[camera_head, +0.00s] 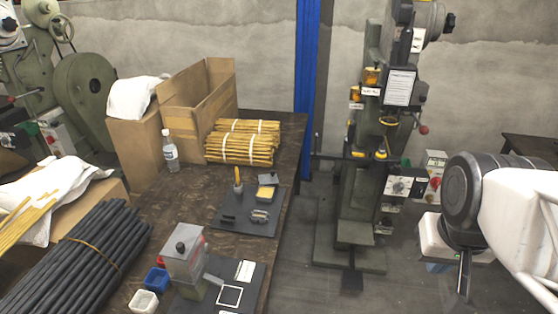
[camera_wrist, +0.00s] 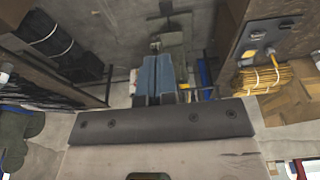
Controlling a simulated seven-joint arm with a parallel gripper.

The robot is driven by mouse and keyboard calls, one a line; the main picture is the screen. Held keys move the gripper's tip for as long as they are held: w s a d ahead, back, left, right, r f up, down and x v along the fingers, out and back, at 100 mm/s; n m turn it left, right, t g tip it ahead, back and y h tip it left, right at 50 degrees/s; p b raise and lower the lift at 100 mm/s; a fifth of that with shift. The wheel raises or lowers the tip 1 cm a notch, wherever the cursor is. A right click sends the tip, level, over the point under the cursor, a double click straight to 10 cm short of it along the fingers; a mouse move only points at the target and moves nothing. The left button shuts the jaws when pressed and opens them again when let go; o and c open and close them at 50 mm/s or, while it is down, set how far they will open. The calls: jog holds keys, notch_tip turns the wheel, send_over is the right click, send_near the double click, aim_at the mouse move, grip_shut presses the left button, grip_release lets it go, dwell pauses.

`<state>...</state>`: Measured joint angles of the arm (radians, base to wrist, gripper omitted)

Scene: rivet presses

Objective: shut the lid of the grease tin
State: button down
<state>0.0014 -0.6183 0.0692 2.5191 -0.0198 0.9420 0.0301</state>
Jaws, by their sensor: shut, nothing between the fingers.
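The grease tin (camera_head: 266,192) appears to be the small dark tin with yellow contents on the black mat (camera_head: 232,222) on the table. Its grey lid (camera_head: 267,179) stands raised at the back, so the tin looks open. My gripper (camera_head: 464,294) hangs at the right of the head view, beyond the table's right edge and well apart from the tin. In the wrist view my gripper (camera_wrist: 154,92) has its fingers together, with nothing between them. A small yellow patch on the mat shows at the upper right there, too small to name surely.
A yellow-handled tool (camera_head: 238,178) and a small metal piece (camera_head: 260,216) share the mat. Yellow rod bundles (camera_head: 243,143) lie behind. A green press (camera_head: 358,200) stands between table and gripper.

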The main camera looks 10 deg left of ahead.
jog(key=w+a+r+h, duration=0.1)
jog(key=w+a, duration=0.2)
jog(key=w, duration=0.7)
jog(key=w+a+h, duration=0.1)
jog(key=w+a, duration=0.3)
jog(key=w, duration=0.6)
jog(key=w+a+r+h, duration=0.1)
jog(key=w+a, duration=0.2)
jog(key=w, duration=0.7)
jog(key=t+h, duration=0.2)
jog(key=t, duration=0.1)
send_over(265, 176)
jog(key=s+a, duration=0.4)
notch_tip(265, 176, down, 30)
jog(key=shift+s+r, duration=0.15)
jog(key=shift+s, duration=0.05)
jog(key=shift+x, duration=5)
